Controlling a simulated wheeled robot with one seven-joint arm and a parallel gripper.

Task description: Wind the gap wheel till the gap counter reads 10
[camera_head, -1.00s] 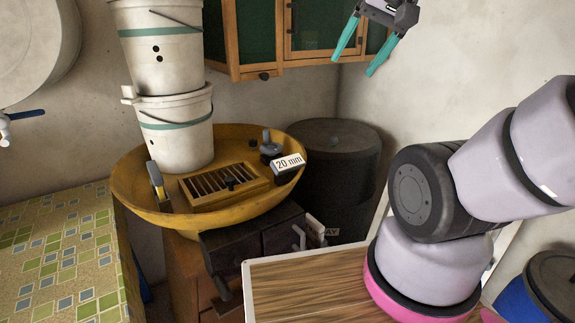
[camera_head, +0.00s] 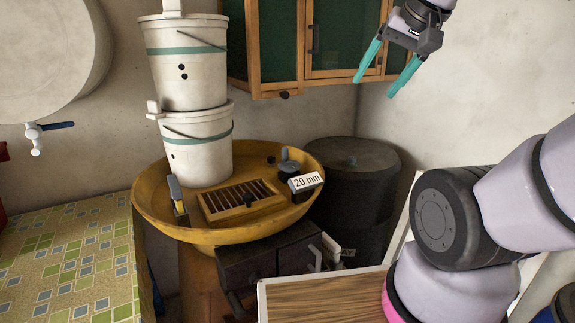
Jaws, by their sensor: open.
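A dark round wheel with an upright grey handle (camera_head: 286,160) sits on the right part of a yellow round pan (camera_head: 155,212). Beside it a white counter plate (camera_head: 306,182) reads "20 mm". A slatted wooden grate (camera_head: 240,198) with a small dark knob lies in the middle of the pan. My gripper (camera_head: 388,86) is at the top right, open and empty, with its teal fingers pointing down and left. It is well above and to the right of the wheel, touching nothing.
Two stacked white buckets (camera_head: 196,150) stand at the back left of the pan. A grey-handled piece (camera_head: 176,196) stands at its left rim. A wall cabinet (camera_head: 340,45) hangs behind, a dark barrel (camera_head: 350,190) stands to the right, and a tiled counter (camera_head: 70,260) lies left.

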